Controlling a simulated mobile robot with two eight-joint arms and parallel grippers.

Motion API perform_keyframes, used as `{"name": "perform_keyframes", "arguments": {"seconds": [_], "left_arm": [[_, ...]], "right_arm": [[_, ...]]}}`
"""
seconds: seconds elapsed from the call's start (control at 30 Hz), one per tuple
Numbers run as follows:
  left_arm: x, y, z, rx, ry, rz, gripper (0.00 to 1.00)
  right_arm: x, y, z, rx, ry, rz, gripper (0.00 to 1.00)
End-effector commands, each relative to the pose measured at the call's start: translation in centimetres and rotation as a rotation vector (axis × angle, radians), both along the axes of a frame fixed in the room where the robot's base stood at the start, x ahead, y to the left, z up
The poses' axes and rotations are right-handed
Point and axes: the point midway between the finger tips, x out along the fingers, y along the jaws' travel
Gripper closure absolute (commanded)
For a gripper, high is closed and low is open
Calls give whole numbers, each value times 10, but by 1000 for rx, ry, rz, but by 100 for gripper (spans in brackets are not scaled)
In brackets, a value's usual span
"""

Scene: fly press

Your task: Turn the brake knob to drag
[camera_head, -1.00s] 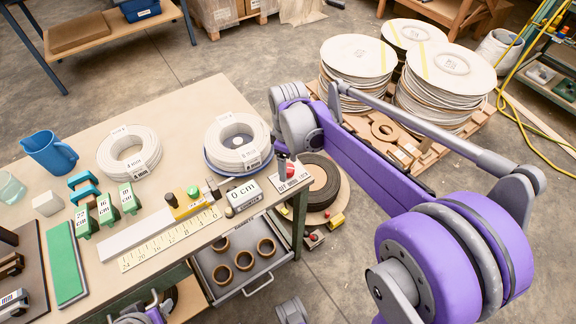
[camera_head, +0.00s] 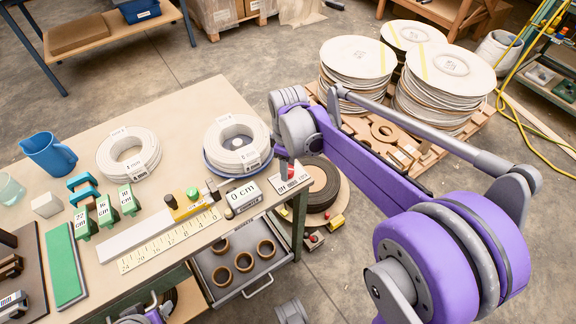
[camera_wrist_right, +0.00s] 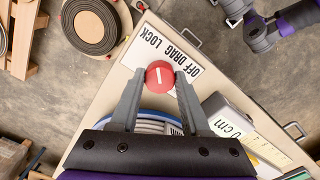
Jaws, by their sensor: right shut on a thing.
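The red brake knob (camera_wrist_right: 160,77) has a white line on its top and sits beside a white plate lettered OFF DRAG LOCK (camera_wrist_right: 165,55). In the right wrist view the line runs nearly up the picture, roughly towards the middle of the plate; I cannot tell the exact setting. My right gripper (camera_wrist_right: 160,82) is shut on the knob, one fingertip on each side. In the head view only a red sliver of the knob (camera_head: 290,171) shows beside my right gripper (camera_head: 283,173). Part of my left arm and gripper (camera_wrist_right: 262,32) shows at the upper right of the wrist view; its fingers are unclear.
A 0 cm display (camera_head: 243,195) stands close to the knob, beside a ruler (camera_head: 168,240). A white cable coil (camera_head: 237,142) lies behind the knob. A dark reel (camera_head: 320,185) is beyond the table edge. An open drawer (camera_head: 238,287) holds several brown rings.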

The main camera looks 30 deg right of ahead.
Motion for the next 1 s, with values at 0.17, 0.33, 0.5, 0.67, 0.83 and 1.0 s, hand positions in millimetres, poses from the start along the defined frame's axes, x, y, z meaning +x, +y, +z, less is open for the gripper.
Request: {"name": "perform_keyframes", "arguments": {"seconds": [0.17, 0.33, 0.5, 0.67, 0.83, 1.0], "left_arm": [[0, 0, 2, 0, 0, 0, 40], [0, 0, 5, 0, -1, 0, 40], [0, 0, 8, 0, -3, 0, 40], [0, 0, 11, 0, -4, 0, 40], [1, 0, 14, 0, -4, 0, 40], [1, 0, 16, 0, -5, 0, 40]], "right_arm": [[0, 0, 0, 0, 0, -38, 100], [0, 0, 1, 0, 0, -129, 100], [0, 0, 1, 0, 0, -263, 100], [0, 0, 1, 0, 0, -401, 100], [0, 0, 1, 0, 0, -538, 100], [0, 1, 1, 0, 0, -648, 100]]}}
